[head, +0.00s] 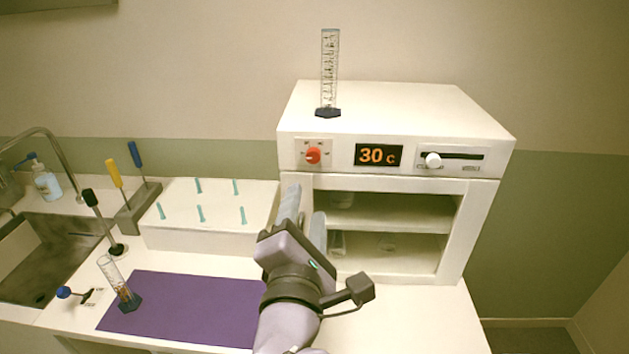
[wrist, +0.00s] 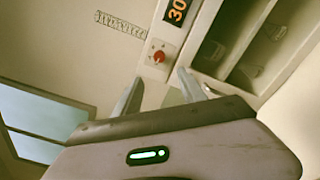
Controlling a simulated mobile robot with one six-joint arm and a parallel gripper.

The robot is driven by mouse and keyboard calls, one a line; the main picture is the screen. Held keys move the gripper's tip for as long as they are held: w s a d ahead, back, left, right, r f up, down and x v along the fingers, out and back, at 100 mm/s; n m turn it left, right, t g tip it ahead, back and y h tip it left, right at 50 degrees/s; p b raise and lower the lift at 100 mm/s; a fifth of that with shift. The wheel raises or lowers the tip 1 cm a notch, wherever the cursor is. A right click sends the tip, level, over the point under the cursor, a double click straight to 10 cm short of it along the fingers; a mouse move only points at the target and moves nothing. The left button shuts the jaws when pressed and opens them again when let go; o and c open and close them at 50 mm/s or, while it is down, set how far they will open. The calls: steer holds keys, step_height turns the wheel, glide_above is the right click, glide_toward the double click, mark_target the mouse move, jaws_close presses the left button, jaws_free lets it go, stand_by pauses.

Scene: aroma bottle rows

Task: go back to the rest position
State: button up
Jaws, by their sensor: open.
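My gripper (head: 304,212) is raised in front of the left side of the white oven-like cabinet (head: 475,240). Its two fingers point up and away and stand apart, with nothing between them. In the wrist view the open fingers (wrist: 160,92) point toward the cabinet's front, below the red knob (wrist: 158,57). My gripper and arm hide part of the cabinet's left edge and the counter before it. I cannot tell whether the fingers touch the cabinet.
A graduated cylinder (head: 329,75) stands on the cabinet. Another cylinder (head: 118,284) leans on the purple mat (head: 190,309). A white pegged box (head: 215,220) stands left of my gripper. Glassware (head: 338,243) sits inside the cabinet. The sink (head: 45,265) is far left. The counter (head: 420,320) at right is clear.

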steer(key=s+b, duration=0.1)
steer(key=s, duration=0.2)
steer(key=shift+r, duration=0.1)
steer(key=shift+w, duration=0.1)
steer(key=s+d+f+m+g+y+b, duration=0.1)
steer(key=s+d+f+m+g, duration=0.5)
steer(key=m, duration=0.8)
steer(key=s+d+f+m+g+y+b, duration=0.1)
steer(key=s+d+f+m+g, duration=0.5)
steer(key=m, duration=0.9)
step_height(320, 180, down, 2)
steer(key=shift+s+d+f+y, duration=0.1)
steer(key=shift+s+d+y, duration=0.2)
steer(key=shift+s+d, duration=0.3)
steer(key=shift+a, duration=0.1)
